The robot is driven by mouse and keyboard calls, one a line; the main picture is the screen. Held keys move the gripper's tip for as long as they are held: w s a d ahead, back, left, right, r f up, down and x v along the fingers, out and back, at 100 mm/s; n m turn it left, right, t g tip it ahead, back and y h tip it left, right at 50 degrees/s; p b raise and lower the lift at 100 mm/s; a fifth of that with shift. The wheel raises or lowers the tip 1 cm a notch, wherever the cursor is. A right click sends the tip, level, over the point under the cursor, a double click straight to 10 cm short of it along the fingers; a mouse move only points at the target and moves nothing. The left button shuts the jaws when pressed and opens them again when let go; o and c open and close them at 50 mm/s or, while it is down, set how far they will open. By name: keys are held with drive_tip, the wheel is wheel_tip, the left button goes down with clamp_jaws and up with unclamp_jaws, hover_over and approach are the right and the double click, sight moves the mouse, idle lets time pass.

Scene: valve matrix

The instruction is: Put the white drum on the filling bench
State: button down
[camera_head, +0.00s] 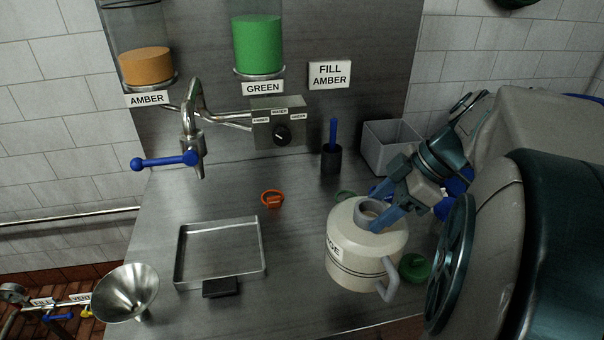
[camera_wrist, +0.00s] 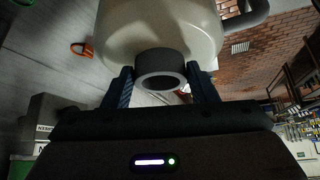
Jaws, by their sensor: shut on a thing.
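The white drum (camera_head: 362,254) is a cream-white jug with a grey neck, a side handle and a partly hidden label. It stands upright at the right front of the filling bench (camera_head: 300,288); I cannot tell whether its base touches the bench top. My gripper (camera_head: 374,216) comes from the upper right and is shut on the drum's neck. In the wrist view the drum (camera_wrist: 160,30) fills the top, its neck ring between the two fingers of my gripper (camera_wrist: 162,85). The drum's far side is hidden.
A metal tray (camera_head: 262,262), a steel funnel (camera_head: 126,292) and an orange ring-shaped clip (camera_head: 272,198) lie left of the drum. A green cap (camera_head: 414,267) is close on its right. A blue-handled tap (camera_head: 165,160), dark cup (camera_head: 331,160) and grey bin (camera_head: 391,145) stand behind.

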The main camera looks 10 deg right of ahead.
drive_tip(key=w+a+f+p, duration=0.3)
drive_tip(key=w+a+f, duration=0.3)
drive_tip(key=w+f, duration=0.3)
drive_tip(key=shift+w+a+f, duration=0.15)
drive_tip(key=shift+f, duration=0.8)
drive_tip(key=c, duration=0.6)
unclamp_jaws()
drive_tip(key=shift+o, duration=0.2)
